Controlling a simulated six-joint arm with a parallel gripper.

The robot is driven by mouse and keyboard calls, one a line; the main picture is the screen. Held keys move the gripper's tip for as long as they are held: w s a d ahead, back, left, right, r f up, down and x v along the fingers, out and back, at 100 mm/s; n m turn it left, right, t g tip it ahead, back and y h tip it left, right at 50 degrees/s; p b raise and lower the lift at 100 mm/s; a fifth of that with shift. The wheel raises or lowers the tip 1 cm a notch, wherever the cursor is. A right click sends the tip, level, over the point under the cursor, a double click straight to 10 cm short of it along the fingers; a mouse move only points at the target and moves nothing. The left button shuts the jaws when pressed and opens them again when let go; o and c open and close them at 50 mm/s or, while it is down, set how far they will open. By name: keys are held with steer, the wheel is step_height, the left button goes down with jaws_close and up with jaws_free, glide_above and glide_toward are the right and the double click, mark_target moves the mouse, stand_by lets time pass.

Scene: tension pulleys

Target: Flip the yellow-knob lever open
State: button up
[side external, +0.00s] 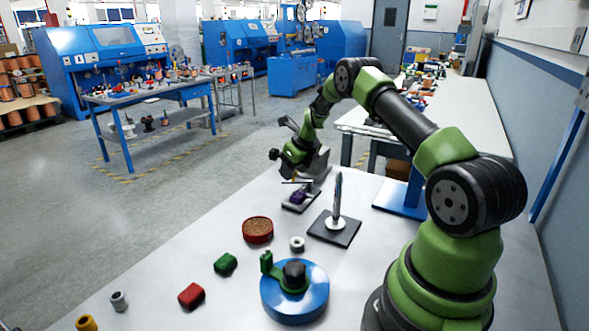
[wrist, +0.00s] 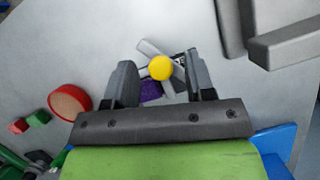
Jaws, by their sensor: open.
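The yellow knob (wrist: 160,67) shows in the wrist view as a round ball at the lever, between my two fingertips and apart from both. A purple part (wrist: 150,91) of the lever device lies just below it, with grey pieces around. In the side view the small device with its purple part (side external: 299,196) sits on a flat plate at the table's far end. My gripper (wrist: 161,74) is open and empty, just above the device. It also shows in the side view (side external: 300,178). The exact height gap to the knob is hard to tell.
Beside the device stands an upright metal post on a dark plate (side external: 333,233). Nearer are a copper-coloured disc in a red rim (side external: 257,231), a white ring (side external: 297,243), a blue round base with green arm (side external: 296,305), and green (side external: 225,263) and red (side external: 191,295) blocks.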

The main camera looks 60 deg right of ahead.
jaws_close()
steer(key=shift+w+d+m+g+h, duration=0.2)
steer(key=shift+d+m+h, duration=0.2)
steer(key=shift+m, duration=0.7)
steer(key=shift+w+d+m+g+h, duration=0.2)
steer(key=shift+d+m+h, duration=0.15)
steer(key=shift+m, duration=0.75)
jaws_free()
